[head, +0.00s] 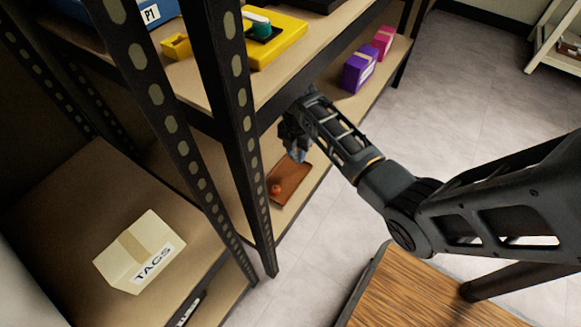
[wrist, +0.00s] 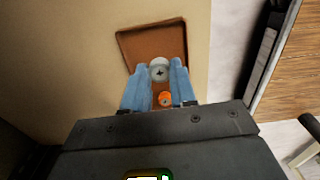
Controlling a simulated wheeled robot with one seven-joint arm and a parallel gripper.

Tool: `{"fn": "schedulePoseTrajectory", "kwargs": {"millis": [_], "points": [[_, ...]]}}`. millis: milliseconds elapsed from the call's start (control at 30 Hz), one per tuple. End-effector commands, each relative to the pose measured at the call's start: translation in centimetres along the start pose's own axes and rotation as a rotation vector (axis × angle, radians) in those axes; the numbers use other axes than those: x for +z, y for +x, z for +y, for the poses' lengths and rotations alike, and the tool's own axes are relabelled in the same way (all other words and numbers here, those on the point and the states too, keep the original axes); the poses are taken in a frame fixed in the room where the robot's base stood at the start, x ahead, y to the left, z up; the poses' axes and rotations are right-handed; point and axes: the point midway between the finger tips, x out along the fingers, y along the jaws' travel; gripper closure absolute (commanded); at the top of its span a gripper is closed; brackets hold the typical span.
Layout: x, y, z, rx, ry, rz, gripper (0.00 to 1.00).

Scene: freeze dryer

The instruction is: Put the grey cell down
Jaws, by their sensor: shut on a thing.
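The grey cell (wrist: 159,68), a round light piece with a dark cross on its end, sits between the blue fingers of my gripper (wrist: 159,78) in the wrist view. My gripper is shut on it, over a brown tray (wrist: 150,41). An orange cell (wrist: 165,99) shows beyond the fingers, nearer the wrist. In the head view my gripper (head: 297,153) reaches under the upper shelf, above the brown tray (head: 293,181) with the orange cell (head: 276,189) in it. The grey cell cannot be made out there. I cannot tell whether it touches the tray.
Slotted dark posts (head: 241,130) stand left of my arm, and the upper shelf is above it. A purple box (head: 358,72) and a pink box (head: 383,41) stand farther along the lower shelf. A TAGS box (head: 140,252) sits at left. Bare shelf lies left of the tray in the wrist view.

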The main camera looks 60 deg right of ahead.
Motion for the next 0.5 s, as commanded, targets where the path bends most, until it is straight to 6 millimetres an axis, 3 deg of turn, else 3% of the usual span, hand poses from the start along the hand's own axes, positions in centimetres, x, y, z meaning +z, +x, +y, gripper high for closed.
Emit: {"fn": "schedulePoseTrajectory", "kwargs": {"millis": [267, 500], "points": [[-1.6, 1.4, 0.8, 0.000, 0.001, -0.001, 0.91], [-1.5, 4.7, 0.8, 0.000, 0.000, 0.000, 0.91]]}}
